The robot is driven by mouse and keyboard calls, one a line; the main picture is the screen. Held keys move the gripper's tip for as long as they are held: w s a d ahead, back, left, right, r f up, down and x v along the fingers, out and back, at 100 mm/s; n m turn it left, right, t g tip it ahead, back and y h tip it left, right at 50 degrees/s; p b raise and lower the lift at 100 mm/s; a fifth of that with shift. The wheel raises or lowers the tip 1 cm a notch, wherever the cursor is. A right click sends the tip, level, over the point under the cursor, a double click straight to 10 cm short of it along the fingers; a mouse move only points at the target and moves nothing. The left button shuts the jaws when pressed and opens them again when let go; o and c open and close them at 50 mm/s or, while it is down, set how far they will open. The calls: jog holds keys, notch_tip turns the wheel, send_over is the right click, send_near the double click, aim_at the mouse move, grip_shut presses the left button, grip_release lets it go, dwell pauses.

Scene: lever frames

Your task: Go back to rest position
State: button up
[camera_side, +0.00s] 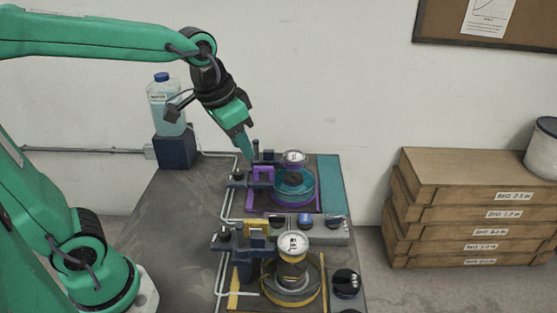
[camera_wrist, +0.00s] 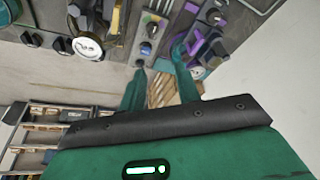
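My gripper (camera_side: 248,150) is at the upper middle of the side view, pointing down and slightly right. Its fingertips are close to the back lever frame with purple parts (camera_side: 265,176), near its dark upright handle (camera_side: 256,149); I cannot tell whether they touch. In the wrist view my gripper (camera_wrist: 160,62) has two green fingers standing apart, with nothing between them. The purple parts show beyond the right finger (camera_wrist: 196,46). The front lever frame with yellow parts (camera_side: 256,228) shows nearer the camera, and its round gauge (camera_wrist: 88,45) is at the upper left of the wrist view.
A bottle (camera_side: 166,105) stands on a dark block (camera_side: 175,151) left of my gripper. Wooden boxes (camera_side: 470,215) are stacked at the right, with a white bucket (camera_side: 543,148) on top. The grey table's left part (camera_side: 180,225) is clear. A control strip (camera_side: 330,232) lies between the frames.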

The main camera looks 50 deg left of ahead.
jog(key=s+a+f+n+t, duration=0.1)
jog(key=s+a+n, duration=0.1)
jog(key=s, duration=0.8)
jog(key=shift+a+f+t, duration=0.25)
jog(key=shift+a+t, duration=0.15)
jog(key=shift+a, duration=0.35)
